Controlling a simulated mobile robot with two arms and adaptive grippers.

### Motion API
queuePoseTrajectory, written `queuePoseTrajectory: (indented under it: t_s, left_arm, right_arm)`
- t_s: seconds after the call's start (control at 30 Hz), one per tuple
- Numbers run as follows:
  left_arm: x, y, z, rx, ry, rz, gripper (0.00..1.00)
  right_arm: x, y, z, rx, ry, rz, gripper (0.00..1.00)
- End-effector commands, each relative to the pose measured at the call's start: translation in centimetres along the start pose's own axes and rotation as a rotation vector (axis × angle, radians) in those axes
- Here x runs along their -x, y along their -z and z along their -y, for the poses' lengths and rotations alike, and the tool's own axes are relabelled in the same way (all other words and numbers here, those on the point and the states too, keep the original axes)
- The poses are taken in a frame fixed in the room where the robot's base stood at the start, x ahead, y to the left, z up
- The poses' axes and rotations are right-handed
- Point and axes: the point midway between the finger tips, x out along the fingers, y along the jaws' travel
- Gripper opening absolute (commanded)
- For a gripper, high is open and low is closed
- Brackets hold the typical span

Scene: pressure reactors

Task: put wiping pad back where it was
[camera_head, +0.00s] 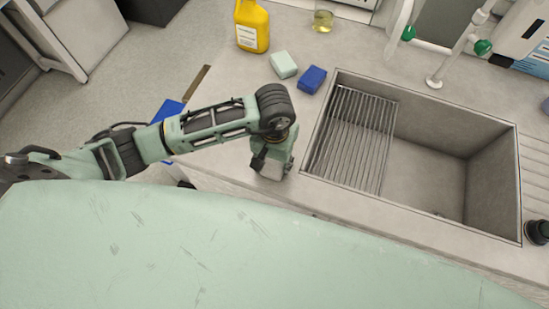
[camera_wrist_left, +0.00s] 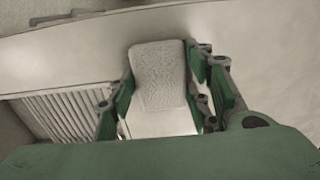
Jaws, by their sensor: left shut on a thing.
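My left gripper (camera_head: 272,163) is low over the counter's front strip, left of the sink. In the left wrist view its green fingers (camera_wrist_left: 164,88) are on both sides of a whitish wiping pad (camera_wrist_left: 158,72), and they are shut on it. The pad has a rough, textured face and a smoother lower part. In the head view the pad is mostly hidden by the gripper, and I cannot tell whether it touches the counter.
A pale green block (camera_head: 284,65) and a blue block (camera_head: 312,79) lie behind the gripper. A yellow bottle (camera_head: 252,27) and a beaker (camera_head: 323,20) stand farther back. The sink (camera_head: 430,175) with its drain rack (camera_head: 352,140) is at right. Counter around the blocks is clear.

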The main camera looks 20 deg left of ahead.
Motion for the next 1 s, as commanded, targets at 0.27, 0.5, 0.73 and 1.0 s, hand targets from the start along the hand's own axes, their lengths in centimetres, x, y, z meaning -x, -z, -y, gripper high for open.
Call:
queuePoseTrajectory:
  t_s: [0.27, 0.5, 0.73, 1.0]
  left_arm:
    - [-0.3, 0.0, 0.0, 0.0, 0.0, -0.001, 0.48]
    - [-0.2, 0.0, 0.0, 0.0, 0.0, 0.0, 0.65]
    - [-0.2, 0.0, 0.0, 0.0, 0.0, 0.0, 0.65]
    - [2.1, 0.2, 0.0, -0.002, -0.001, -0.008, 0.65]
  right_arm:
    - [-0.5, 0.0, 1.0, 0.0, 0.012, 0.0, 0.4]
    - [-0.4, -0.1, 1.2, 0.0, 0.014, 0.001, 0.4]
    - [-0.4, -0.2, 0.9, 0.001, 0.011, 0.003, 0.4]
    - [-1.1, -0.4, 0.4, 0.001, 0.005, 0.004, 0.4]
